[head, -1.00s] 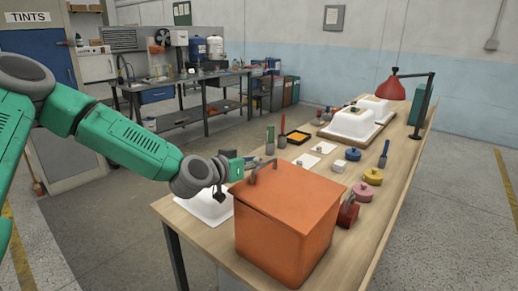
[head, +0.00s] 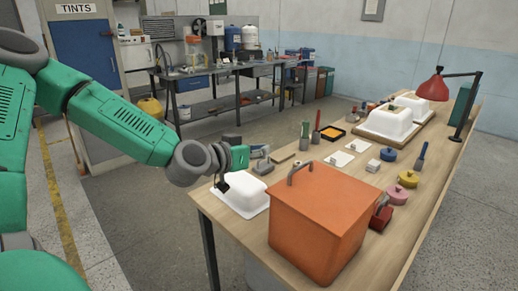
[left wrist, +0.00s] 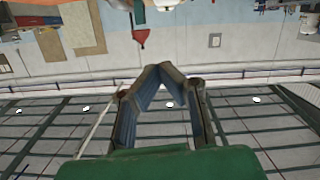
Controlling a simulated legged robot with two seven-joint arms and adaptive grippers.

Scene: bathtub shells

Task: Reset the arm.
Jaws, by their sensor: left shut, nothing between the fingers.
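My left gripper (head: 259,152) is at the end of the green arm that comes in from the left in the head view. It is above the near left part of the workbench, behind the orange box (head: 315,225) and over the back end of a white tub shell (head: 243,195). In the left wrist view the two fingers (left wrist: 163,68) meet at their tips with nothing between them. Some of the gripper's far end blends with grey things on the bench. My right gripper is in neither view.
The wooden bench (head: 432,190) runs away to the right, with a red lamp (head: 433,88), white tub shells (head: 388,124), a yellow tin (head: 409,179), a blue tin (head: 388,154) and hand tools. A dark bench (head: 215,72) stands behind. Open floor lies between them.

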